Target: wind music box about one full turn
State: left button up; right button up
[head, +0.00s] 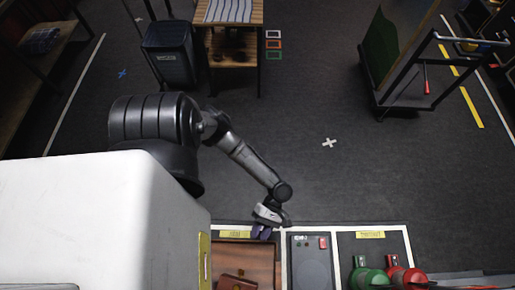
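My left gripper (262,232) points down over the back edge of the left section of the workbench (283,228). Its dark purplish fingers are small and partly hidden by the wrist, so their opening cannot be told. A reddish-brown object (236,283), possibly the music box, sits on the brown wooden surface in that section. It is cut off by the lower picture edge, and no winding key can be made out. The gripper is behind it and apart from it. My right gripper is not in view.
A grey speaker-like panel (310,265) with a red button is in the middle section. A green item (371,275) and a red item (406,273) stand in the right section. A cart (405,70), a dark bin (169,52) and a small table (234,48) stand beyond open floor.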

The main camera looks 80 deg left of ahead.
pick_arm(q)
jog(key=p, duration=0.1)
send_near(241, 274)
jog(key=shift+n, duration=0.3)
jog(key=x, duration=0.8)
jog(key=shift+f, duration=0.25)
grip_shut()
